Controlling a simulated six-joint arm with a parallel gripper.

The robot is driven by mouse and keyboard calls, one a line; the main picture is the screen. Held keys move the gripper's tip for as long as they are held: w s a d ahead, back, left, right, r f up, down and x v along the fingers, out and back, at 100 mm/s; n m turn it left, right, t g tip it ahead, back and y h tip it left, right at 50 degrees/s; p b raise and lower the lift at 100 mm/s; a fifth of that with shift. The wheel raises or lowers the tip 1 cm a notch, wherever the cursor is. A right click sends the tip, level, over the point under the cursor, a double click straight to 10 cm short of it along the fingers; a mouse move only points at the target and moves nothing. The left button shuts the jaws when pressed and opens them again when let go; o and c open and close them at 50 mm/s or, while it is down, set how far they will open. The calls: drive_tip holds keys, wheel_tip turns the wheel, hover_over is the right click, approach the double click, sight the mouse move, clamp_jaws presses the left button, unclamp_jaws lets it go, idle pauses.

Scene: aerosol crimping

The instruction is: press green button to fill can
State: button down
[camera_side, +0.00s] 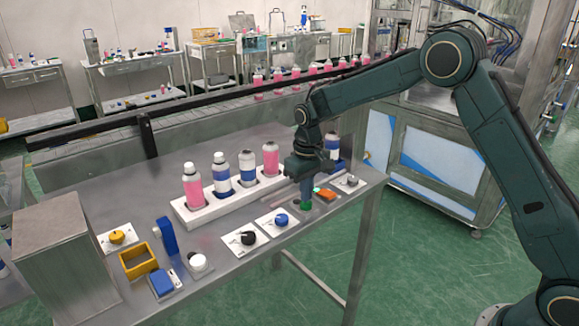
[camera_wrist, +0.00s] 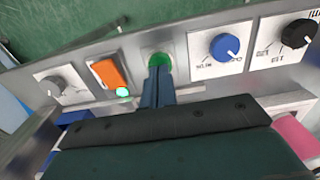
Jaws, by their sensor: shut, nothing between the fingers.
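The green button (camera_wrist: 158,59) lies on the table panel between the orange switch and the blue knob in the wrist view. In the side view the green button (camera_side: 306,204) shows just below my gripper (camera_side: 306,192). My gripper's fingers (camera_wrist: 157,74) are shut and empty, pointing down at the button and covering part of it. I cannot tell whether the tips touch it. Several pink and blue-white cans, such as a blue-white can (camera_side: 221,174), stand upright in a white holder (camera_side: 204,213). One blue-white can (camera_side: 333,143) is partly hidden by my gripper.
A grey knob (camera_wrist: 54,86), a blue knob (camera_wrist: 224,47) and a black knob (camera_wrist: 297,34) line the edge. A yellow bin (camera_side: 138,262) and a grey box (camera_side: 66,262) stand at the left.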

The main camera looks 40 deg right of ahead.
drive_tip(key=shift+f, duration=0.7)
idle(0.5)
drive_tip(key=shift+r, duration=2.95)
drive_tip(key=shift+r, duration=0.15)
drive_tip(key=shift+r, duration=2.4)
